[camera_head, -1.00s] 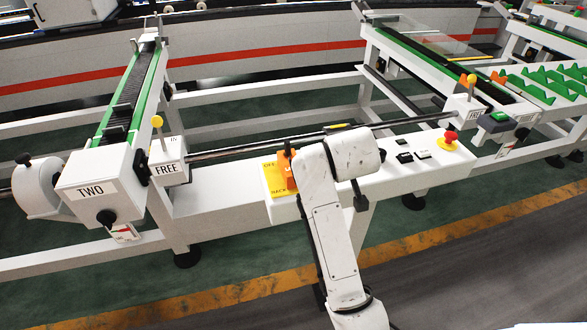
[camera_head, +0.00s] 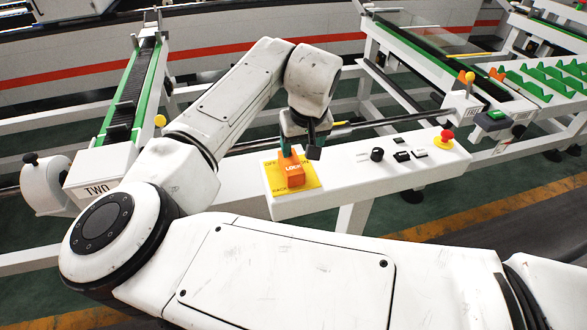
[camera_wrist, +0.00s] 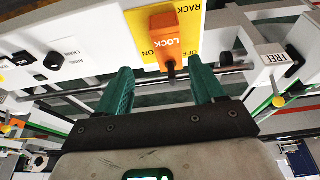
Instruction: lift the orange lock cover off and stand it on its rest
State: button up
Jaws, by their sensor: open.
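The orange lock cover (camera_head: 291,172), marked LOCK, sits on the yellow plate (camera_head: 311,181) at the left end of the white control panel. The fingertips appear short of the cover and hold nothing. In the head view my gripper (camera_head: 300,140) is just behind the cover, partly hidden by my wrist. I cannot make out a separate rest.
A black knob (camera_head: 377,154), black buttons (camera_head: 402,156) and a red emergency button (camera_head: 447,136) stand on the panel to the right. A long dark rod (camera_head: 345,130) runs behind the panel. A box marked TWO (camera_head: 98,170) is at left.

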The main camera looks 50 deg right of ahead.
aim_at(294, 169)
jog(key=b+x, duration=0.2)
jog(key=a+b+x, duration=0.1)
jog(key=b+x, duration=0.3)
jog(key=x, duration=0.1)
jog(key=shift+w+a, duration=0.1)
jog(key=shift+b+x, duration=0.5)
jog(key=shift+x, duration=1)
jog(key=shift+w, duration=0.1)
jog(key=c, duration=1)
jog(key=shift+r, duration=0.15)
jog(key=shift+r+p, duration=3.35)
jog(key=shift+r, duration=0.25)
